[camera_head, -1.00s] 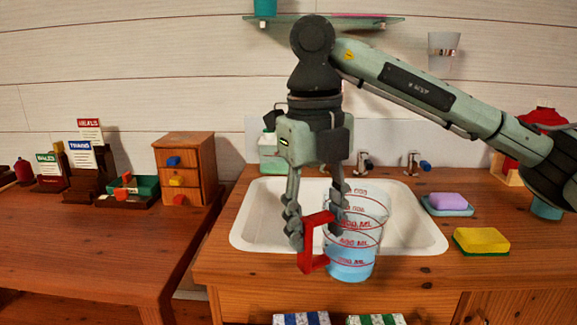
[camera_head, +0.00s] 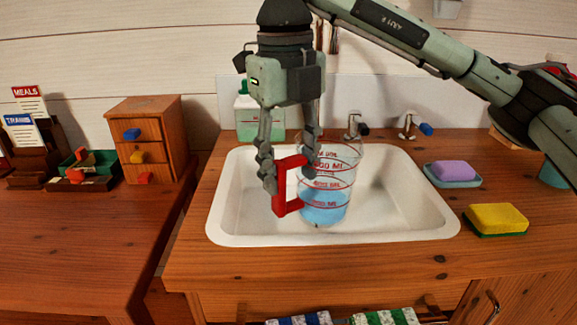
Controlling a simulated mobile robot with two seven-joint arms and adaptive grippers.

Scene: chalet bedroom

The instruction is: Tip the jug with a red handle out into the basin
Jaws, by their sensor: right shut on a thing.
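The jug (camera_head: 328,190) is clear with red measuring marks, a red handle (camera_head: 284,192) on its left side and blue liquid in its lower part. It is close to upright, with a slight tilt at most. My right gripper (camera_head: 289,168) points down and is shut on the jug's red handle. It holds the jug over the left half of the white basin (camera_head: 420,215); how far the jug's base is above the basin floor is hard to tell. My left gripper is not in view.
A soap bottle (camera_head: 259,112) and taps (camera_head: 408,126) stand behind the basin. A purple sponge on a dish (camera_head: 453,173) and a yellow sponge (camera_head: 497,219) lie to the right. A small drawer cabinet (camera_head: 148,140) stands on the left desk. Towels (camera_head: 385,317) hang below the counter front.

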